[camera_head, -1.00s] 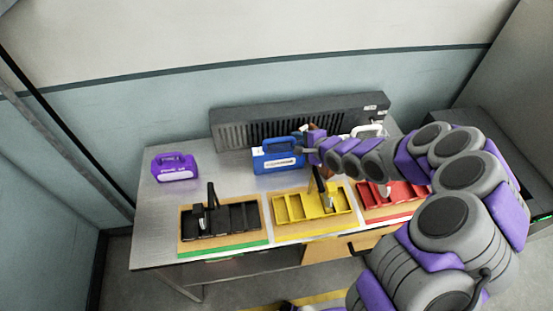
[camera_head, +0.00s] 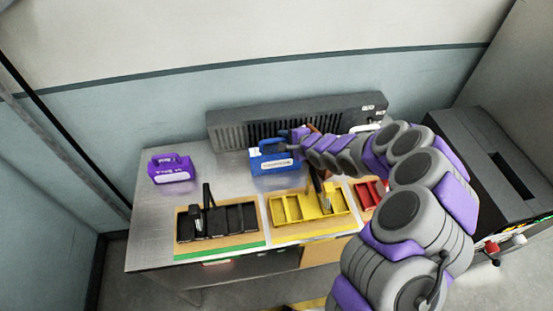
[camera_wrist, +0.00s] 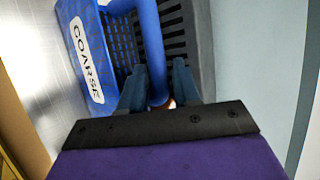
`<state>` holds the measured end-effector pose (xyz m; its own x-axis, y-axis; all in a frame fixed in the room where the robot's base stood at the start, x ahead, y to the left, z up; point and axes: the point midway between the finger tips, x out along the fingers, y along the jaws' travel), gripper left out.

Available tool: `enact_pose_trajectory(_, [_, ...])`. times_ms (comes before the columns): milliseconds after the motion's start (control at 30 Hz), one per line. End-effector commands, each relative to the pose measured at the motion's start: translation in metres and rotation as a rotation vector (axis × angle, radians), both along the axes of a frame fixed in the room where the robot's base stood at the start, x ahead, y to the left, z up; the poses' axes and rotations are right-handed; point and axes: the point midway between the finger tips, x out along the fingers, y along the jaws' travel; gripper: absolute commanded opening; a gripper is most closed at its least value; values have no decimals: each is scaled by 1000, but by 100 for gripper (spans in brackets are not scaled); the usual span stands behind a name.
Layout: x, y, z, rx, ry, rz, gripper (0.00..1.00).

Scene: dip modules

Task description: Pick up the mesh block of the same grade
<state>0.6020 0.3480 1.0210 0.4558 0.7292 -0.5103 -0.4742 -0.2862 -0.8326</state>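A blue mesh block (camera_head: 271,157) with a looped handle stands at the back middle of the table in the head view, slightly tilted. In the wrist view the blue block (camera_wrist: 75,45) carries a white label reading COARSE. My gripper (camera_wrist: 160,90) has its two fingers on either side of the blue handle, which fills the gap between them. In the head view my gripper (camera_head: 296,146) is at the block's right side. A purple block (camera_head: 171,168) with a handle stands at the back left; its label is too small to read. A white block (camera_head: 368,127) is mostly hidden behind my arm.
Black (camera_head: 217,221), yellow (camera_head: 310,206) and red (camera_head: 368,191) compartment trays lie along the table's front, with my arm covering part of the red one. A dark grey slotted unit (camera_head: 235,127) stands behind the blocks. The table (camera_head: 220,180) is bare between purple and blue blocks.

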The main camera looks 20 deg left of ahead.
Motion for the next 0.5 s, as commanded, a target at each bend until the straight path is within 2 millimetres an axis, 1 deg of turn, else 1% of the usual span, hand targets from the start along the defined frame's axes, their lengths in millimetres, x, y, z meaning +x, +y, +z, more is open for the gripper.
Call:
enact_pose_trajectory(67, [0,2,-1,-2,1,1,32])
enact_pose_trajectory(400, [-1,5,-3,-5,2,2,0])
enact_pose_trajectory(500, [-1,4,-3,-6,4,2,0])
